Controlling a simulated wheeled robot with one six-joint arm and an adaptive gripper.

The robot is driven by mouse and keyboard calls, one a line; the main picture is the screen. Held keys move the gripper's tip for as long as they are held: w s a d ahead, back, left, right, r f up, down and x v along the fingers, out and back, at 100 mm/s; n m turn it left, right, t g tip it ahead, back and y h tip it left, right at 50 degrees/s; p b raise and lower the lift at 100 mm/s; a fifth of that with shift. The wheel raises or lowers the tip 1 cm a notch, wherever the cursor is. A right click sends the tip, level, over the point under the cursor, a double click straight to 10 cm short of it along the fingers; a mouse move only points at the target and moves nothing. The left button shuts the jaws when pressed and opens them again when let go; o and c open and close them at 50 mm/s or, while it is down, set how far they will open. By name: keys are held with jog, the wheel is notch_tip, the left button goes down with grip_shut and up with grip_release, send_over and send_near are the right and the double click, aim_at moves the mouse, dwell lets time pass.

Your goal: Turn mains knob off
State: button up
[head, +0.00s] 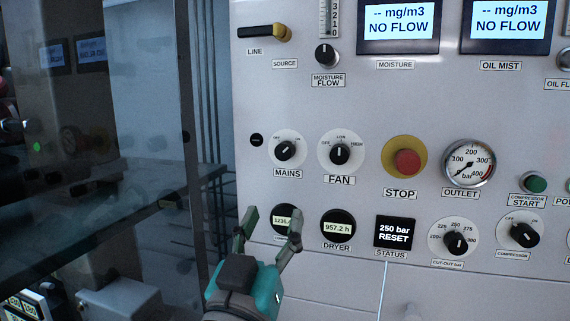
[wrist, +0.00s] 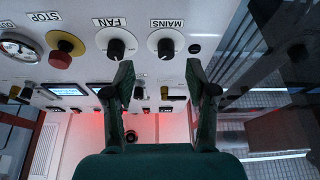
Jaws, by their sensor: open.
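The mains knob (head: 286,149) is a black rotary knob on a round white dial, above the MAINS label on the panel. Its pointer appears turned to the upper right, toward the ON side. It also shows in the wrist view (wrist: 166,48), where the panel is upside down. My gripper (head: 272,214) is open and empty, with its two fingers spread below the MAINS label in the head view. In the wrist view the open fingers (wrist: 160,80) lie just below the knob in the picture, with the knob between their lines. I see no contact with the knob.
The fan knob (head: 340,154) is close on the right of the mains knob. Beyond it is the red stop button (head: 407,162). My fingers partly cover a round hour meter (head: 283,222), beside the dryer meter (head: 337,228). A dark glass pane (head: 100,120) stands at the left.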

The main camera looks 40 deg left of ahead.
aim_at(283, 152)
jog(key=shift+m, duration=0.4)
jog(key=w+a+r, duration=0.1)
jog(key=w+r, duration=0.1)
jog(key=w+a+r, duration=0.1)
jog(key=w+r, duration=0.2)
jog(key=w+a+r, duration=0.2)
jog(key=w, duration=0.1)
jog(key=shift+r, duration=0.35)
jog(key=shift+c, duration=0.3)
grip_shut()
